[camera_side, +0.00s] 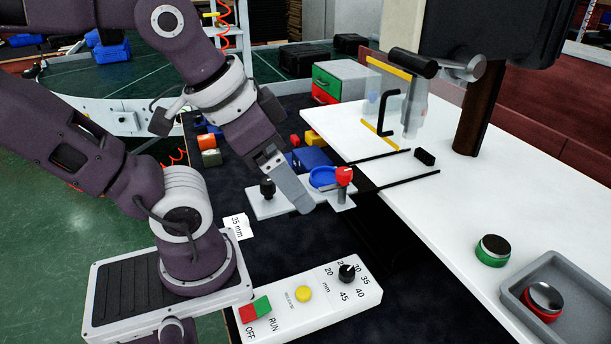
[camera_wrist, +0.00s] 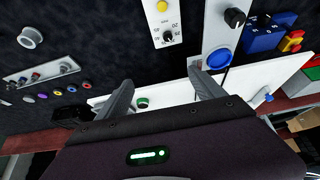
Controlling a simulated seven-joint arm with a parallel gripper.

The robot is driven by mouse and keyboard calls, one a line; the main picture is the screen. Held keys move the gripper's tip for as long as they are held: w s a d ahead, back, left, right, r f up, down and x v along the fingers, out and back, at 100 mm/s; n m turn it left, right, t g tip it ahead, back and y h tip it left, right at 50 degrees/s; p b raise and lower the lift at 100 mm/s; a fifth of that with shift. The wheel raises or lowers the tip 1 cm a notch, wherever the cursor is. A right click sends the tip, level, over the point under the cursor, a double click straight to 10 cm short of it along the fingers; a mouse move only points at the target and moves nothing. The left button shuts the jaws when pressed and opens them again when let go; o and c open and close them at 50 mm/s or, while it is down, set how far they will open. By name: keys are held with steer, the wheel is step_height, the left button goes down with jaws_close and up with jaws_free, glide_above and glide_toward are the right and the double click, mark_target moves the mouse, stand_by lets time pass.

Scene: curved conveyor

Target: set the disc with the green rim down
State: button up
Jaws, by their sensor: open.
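The disc with the green rim (camera_side: 492,251) has a dark top and lies flat on the white table (camera_side: 460,215), just outside the grey tray (camera_side: 560,265). In the wrist view a small green-rimmed round thing, likely this disc (camera_wrist: 143,102), shows between my fingers, some way off. My gripper (camera_side: 304,207) is well to the left of the disc in the side view, over or beside the grey plate with the blue ring. Its fingers (camera_wrist: 160,78) are spread with nothing between them. One finger hides the other in the side view.
A disc with a red rim (camera_side: 543,299) lies in the grey tray. The plate has a blue ring (camera_side: 323,178), a red knob (camera_side: 345,174) and a black knob (camera_side: 267,188). A control box (camera_side: 310,298) is in front. White table between plate and discs is clear.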

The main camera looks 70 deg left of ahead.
steer(key=shift+d, duration=0.1)
steer(key=w+d+r+n+g+h, duration=0.25)
steer(key=w+d+r, duration=0.2)
steer(key=w, duration=0.25)
steer(key=n+g+y, duration=0.2)
steer(key=n+y, duration=0.2)
steer(key=n, duration=0.2)
glide_above(497, 244)
steer(key=s+d, duration=0.2)
steer(key=shift+h, duration=0.25)
steer(key=f, duration=1.2)
steer(key=shift+w+a+f, duration=0.1)
steer(key=shift+a, duration=0.1)
steer(key=f, duration=0.2)
steer(key=w+a+f, duration=0.1)
steer(key=f, duration=0.4)
steer(key=shift+w+a, duration=0.2)
steer(key=shift+w, duration=0.1)
steer(key=shift+r, duration=0.15)
jaws_close()
